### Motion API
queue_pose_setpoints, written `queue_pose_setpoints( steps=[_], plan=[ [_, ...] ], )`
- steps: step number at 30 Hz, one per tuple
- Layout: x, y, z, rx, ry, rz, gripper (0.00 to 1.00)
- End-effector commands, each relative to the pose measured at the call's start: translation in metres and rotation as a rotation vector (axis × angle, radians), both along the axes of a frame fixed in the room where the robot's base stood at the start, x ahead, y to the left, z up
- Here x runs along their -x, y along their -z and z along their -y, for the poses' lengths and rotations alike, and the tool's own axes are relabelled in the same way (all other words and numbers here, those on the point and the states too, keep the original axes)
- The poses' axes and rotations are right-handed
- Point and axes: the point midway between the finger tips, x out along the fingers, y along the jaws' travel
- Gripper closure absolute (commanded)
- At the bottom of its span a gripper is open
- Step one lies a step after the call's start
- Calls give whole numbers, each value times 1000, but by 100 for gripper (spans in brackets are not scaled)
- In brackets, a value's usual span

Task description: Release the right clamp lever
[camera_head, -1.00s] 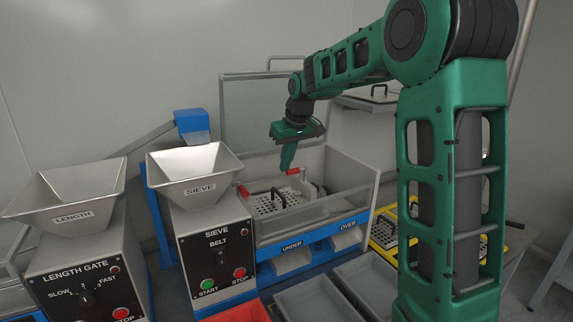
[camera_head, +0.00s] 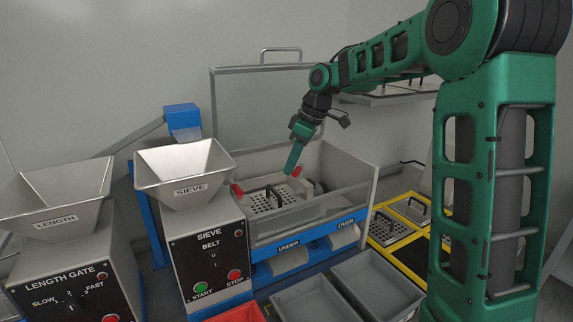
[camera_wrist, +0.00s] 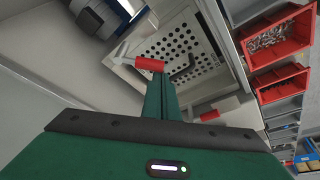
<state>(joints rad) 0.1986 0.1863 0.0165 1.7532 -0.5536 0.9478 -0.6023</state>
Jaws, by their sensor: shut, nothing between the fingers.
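The sieve deck has a perforated metal plate (camera_head: 273,200) with a black handle, inside an open grey box. Two red lever handles flank it. The right clamp lever (camera_head: 296,171) is at the plate's far right, and the left lever (camera_head: 237,189) is at its left. My gripper (camera_head: 289,171) points down, shut and empty, its tips right beside the right lever's red handle; contact cannot be told. In the wrist view, a red handle (camera_wrist: 150,64) lies just past the fingertips (camera_wrist: 158,78), and another red handle (camera_wrist: 210,115) is to their right.
The box's front wall (camera_head: 318,209) and a raised clear cover (camera_head: 262,105) bound the deck. The sieve hopper (camera_head: 187,172) stands at left. Grey trays (camera_head: 377,283) lie in front, and spare perforated plates (camera_head: 388,229) lie in a yellow frame at right.

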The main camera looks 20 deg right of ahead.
Motion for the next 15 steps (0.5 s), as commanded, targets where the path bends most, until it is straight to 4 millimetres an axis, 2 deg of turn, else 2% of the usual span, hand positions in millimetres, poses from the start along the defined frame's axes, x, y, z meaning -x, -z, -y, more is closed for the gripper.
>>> queue_pose_setpoints(
  steps=[15],
  plan=[
    [18, 0, 28, -1, -484, 0, 100]
  ],
)
